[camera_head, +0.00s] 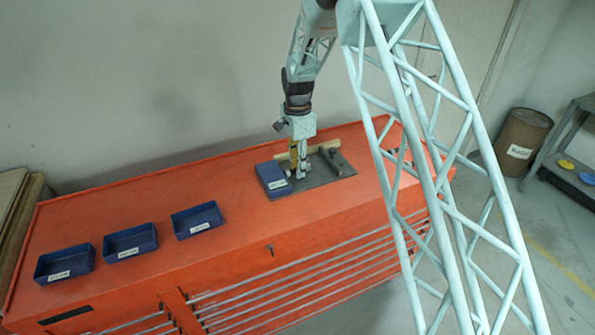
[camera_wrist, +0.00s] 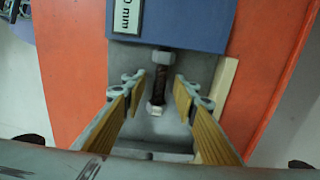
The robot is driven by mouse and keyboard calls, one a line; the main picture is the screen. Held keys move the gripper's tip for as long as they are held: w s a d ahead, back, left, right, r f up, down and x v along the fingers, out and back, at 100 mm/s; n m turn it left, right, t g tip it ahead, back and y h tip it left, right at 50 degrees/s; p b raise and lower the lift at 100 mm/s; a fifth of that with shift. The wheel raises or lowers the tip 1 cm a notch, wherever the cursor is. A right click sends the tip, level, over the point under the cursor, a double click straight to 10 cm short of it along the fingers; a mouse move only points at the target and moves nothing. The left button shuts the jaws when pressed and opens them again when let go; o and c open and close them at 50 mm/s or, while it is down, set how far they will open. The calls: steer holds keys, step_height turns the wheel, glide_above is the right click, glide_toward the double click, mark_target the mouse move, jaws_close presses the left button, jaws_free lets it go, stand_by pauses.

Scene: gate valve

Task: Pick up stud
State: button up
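In the wrist view a stud (camera_wrist: 160,78), a dark rusty-brown shaft with a light metal nut at each end, lies on a grey plate (camera_wrist: 192,66). My gripper (camera_wrist: 160,92) is open, with one yellow-padded finger on each side of the stud. Gaps show between both fingers and the shaft, so it is not gripped. In the head view my gripper (camera_head: 299,170) points down over the grey plate (camera_head: 322,176) on the orange cabinet. I cannot make out the stud clearly there.
A pale strip (camera_head: 310,150) and a dark part (camera_head: 331,158) lie by my gripper. Several blue trays (camera_head: 130,241) stand further left on the orange cabinet (camera_head: 235,245).

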steer(key=shift+c, duration=0.6)
jaws_close()
steer(key=shift+r, duration=0.2)
steer(key=shift+r, duration=1.6)
steer(key=s+d, duration=0.2)
steer(key=s, duration=0.3)
steer(key=s+d+r+b, duration=0.1)
steer(key=s, duration=0.4)
steer(key=s+d+b, duration=0.1)
steer(key=s+d, duration=0.1)
steer(key=s, duration=0.3)
steer(key=shift+d+r, duration=0.2)
steer(key=shift+d, duration=0.1)
